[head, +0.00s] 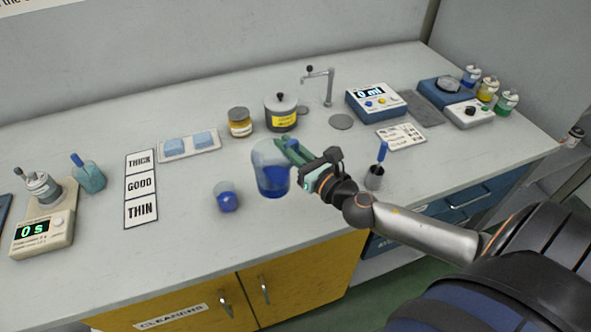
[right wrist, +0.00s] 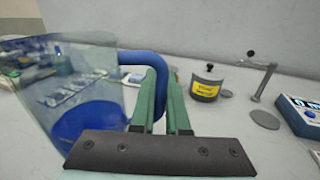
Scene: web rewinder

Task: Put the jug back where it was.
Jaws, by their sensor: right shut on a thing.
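The jug (head: 270,170) is clear, with blue liquid low inside. It is near the middle of the bench in the head view. In the right wrist view the jug (right wrist: 65,95) fills the left side and its blue handle (right wrist: 140,60) shows. My right gripper (head: 290,150) is shut on the handle, coming from the right; its green fingers (right wrist: 160,100) show close up. The jug looks about upright in the head view. I cannot tell whether its base touches the bench. My left gripper is not in view.
A small cup of blue liquid (head: 227,197) stands just left of the jug. Behind are a jar (head: 240,123), a lidded pot (head: 280,113) and a tap (head: 329,88). A round grey disc (head: 341,122) lies below the tap. A dark cup (head: 375,178) stands right of my gripper.

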